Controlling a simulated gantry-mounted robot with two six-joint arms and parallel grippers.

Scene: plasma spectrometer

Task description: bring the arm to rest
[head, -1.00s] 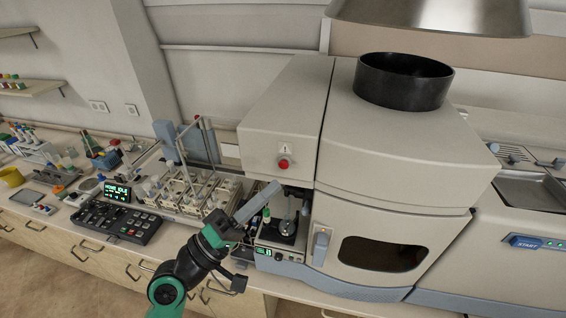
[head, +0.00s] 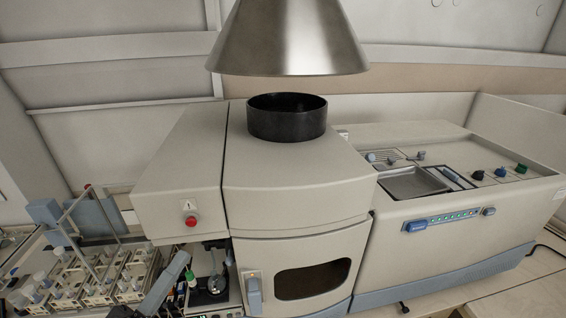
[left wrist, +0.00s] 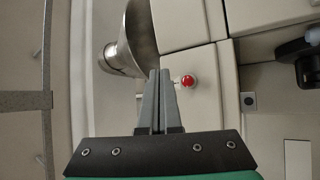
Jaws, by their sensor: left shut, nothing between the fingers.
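My left gripper (head: 168,282) shows at the lower left of the head view, in front of the sample area of the spectrometer (head: 290,180). Its grey fingers point up and to the right. In the left wrist view, the fingers (left wrist: 160,78) are together and hold nothing. The red button (head: 191,221) on the spectrometer's front also shows just right of the fingertips in the left wrist view (left wrist: 187,81). Most of my left arm is below the picture. My right gripper is not in view.
Racks of vials (head: 85,280) stand left of the gripper. A small green-capped vial (head: 190,278) is just right of it. A steel exhaust hood (head: 288,40) hangs above the black chimney ring (head: 287,117). The right-hand unit has a blue button (head: 415,226). Bare bench shows at the lower right.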

